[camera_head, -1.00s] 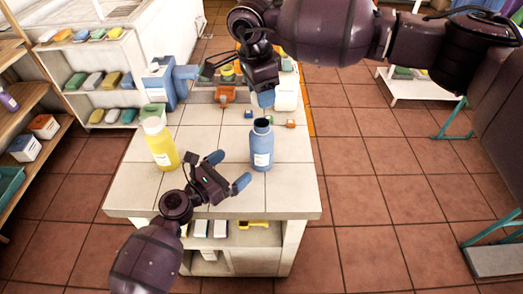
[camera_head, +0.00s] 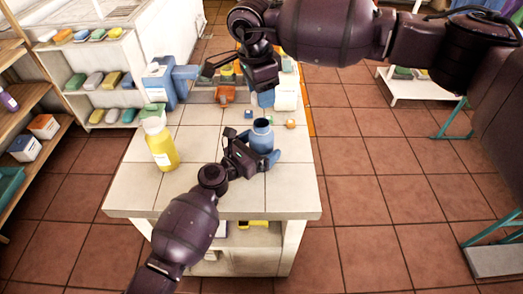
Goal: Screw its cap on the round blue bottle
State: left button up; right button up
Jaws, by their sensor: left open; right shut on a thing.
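The round blue bottle (camera_head: 262,128) stands upright on the white tiled counter, its open dark neck facing up. My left gripper (camera_head: 259,148) is at the bottle with its blue-tipped fingers apart, one on either side of it. The gripper hides much of the bottle's lower body, and I cannot tell whether the fingers touch it. My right gripper (camera_head: 265,88) points down, shut on a blue cap (camera_head: 265,99). The cap is in the air behind the bottle in the picture, apart from its neck.
A yellow bottle with a white cap (camera_head: 161,146) stands left of the blue bottle. Small blue and orange blocks (camera_head: 290,124) lie behind and right of it. A blue pump bottle (camera_head: 163,82) and a white container (camera_head: 286,95) stand further back. The counter's front (camera_head: 150,198) is clear.

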pick_arm(q)
jog(key=c, duration=1.4)
jog(key=shift+o, duration=0.2)
pick_arm(e)
jog(key=shift+f, duration=2.5)
jog(key=shift+f, duration=0.9)
jog(key=shift+f, duration=0.55)
